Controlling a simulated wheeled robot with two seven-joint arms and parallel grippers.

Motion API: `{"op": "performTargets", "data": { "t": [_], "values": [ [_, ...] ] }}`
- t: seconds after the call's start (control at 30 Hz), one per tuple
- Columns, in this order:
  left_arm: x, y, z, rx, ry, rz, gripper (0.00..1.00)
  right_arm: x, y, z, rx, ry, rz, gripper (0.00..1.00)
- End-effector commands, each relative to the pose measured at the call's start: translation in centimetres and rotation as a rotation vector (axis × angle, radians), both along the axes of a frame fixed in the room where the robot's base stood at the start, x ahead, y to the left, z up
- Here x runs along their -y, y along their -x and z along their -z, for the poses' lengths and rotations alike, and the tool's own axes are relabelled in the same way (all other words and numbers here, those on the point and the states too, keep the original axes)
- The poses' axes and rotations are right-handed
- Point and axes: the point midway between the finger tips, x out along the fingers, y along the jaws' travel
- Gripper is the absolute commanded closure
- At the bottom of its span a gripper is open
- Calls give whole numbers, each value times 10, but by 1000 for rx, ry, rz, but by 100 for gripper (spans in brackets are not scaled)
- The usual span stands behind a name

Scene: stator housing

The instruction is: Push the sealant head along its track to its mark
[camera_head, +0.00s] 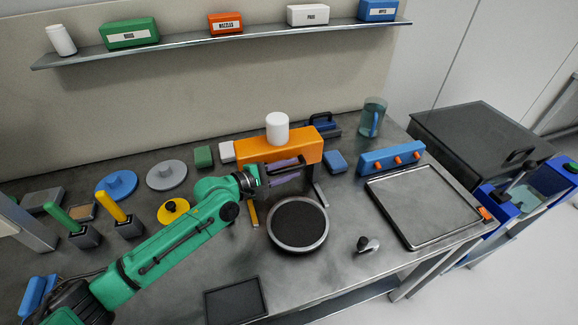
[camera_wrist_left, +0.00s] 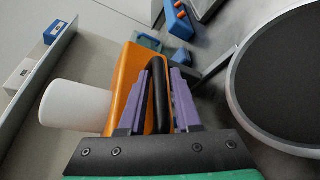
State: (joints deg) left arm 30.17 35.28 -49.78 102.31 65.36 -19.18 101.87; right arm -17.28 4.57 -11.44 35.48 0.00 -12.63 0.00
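The sealant head appears to be the orange block (camera_head: 285,151) with a white cylinder (camera_head: 277,128) on top, standing at the back middle of the bench. In the left wrist view the orange block (camera_wrist_left: 121,85) and white cylinder (camera_wrist_left: 75,105) are close. My left gripper (camera_head: 285,168) is at the block's front face. Its purple fingers (camera_wrist_left: 163,80) stand on either side of a black loop handle (camera_wrist_left: 159,95); I cannot tell whether they press on it. The track and mark cannot be made out. My right gripper is not in view.
A round dark plate (camera_head: 299,224) with a pale rim lies in front of the block. A blue bar with orange knobs (camera_head: 391,159), a tray (camera_head: 424,234) and a glass jug (camera_head: 373,118) are to the right. A shelf (camera_head: 220,40) with boxes hangs above.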

Motion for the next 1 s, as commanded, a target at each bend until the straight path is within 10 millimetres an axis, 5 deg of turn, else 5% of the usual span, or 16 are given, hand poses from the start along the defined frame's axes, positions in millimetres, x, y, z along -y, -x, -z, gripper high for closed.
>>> {"op": "performTargets", "data": {
  "t": [0.17, 0.27, 1.0],
  "values": [
    [0, 0, 0, 1, 1, -1, 68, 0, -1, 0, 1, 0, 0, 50],
    [-1, 0, 0, 0, 0, -1, 100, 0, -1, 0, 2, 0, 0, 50],
    [-1, 0, 0, 0, -1, -2, 100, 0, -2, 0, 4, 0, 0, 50]
  ]
}}
